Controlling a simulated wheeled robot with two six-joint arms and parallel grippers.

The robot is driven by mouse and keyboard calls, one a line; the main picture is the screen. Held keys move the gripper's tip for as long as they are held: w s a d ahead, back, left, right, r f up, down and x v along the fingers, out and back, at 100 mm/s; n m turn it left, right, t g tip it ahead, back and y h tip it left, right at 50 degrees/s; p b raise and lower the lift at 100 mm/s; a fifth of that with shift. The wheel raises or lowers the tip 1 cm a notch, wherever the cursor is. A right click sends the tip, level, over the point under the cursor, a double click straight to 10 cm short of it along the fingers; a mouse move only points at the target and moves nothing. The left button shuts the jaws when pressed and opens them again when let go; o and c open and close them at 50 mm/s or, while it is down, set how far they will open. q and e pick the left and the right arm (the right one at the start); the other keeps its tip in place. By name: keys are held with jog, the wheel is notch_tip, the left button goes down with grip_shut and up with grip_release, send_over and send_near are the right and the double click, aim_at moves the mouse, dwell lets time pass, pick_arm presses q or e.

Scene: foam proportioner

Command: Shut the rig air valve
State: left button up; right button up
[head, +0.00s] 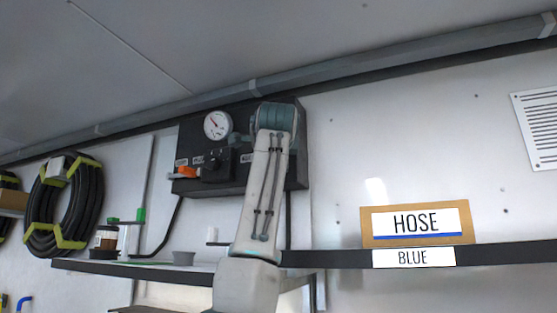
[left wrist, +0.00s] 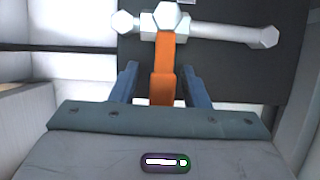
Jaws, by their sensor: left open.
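In the left wrist view an orange lever (left wrist: 165,65) hangs from a white pipe fitting (left wrist: 164,22). The lever lies between the two blue-grey fingers of my left gripper (left wrist: 158,72), which is open, with a gap on either side of the lever. My right gripper is not in view.
A dark-edged shelf (head: 335,259) runs below the panel. A coiled black hose (head: 40,205) hangs at the left. A pipe (head: 350,65) runs along the top of the wall.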

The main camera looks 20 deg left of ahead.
pick_arm(q)
jog(key=b+v, duration=0.4)
jog(key=v, duration=0.6)
jog(key=shift+b, duration=0.3)
jog(key=shift+s, duration=0.15)
jog(key=shift+f, duration=0.1)
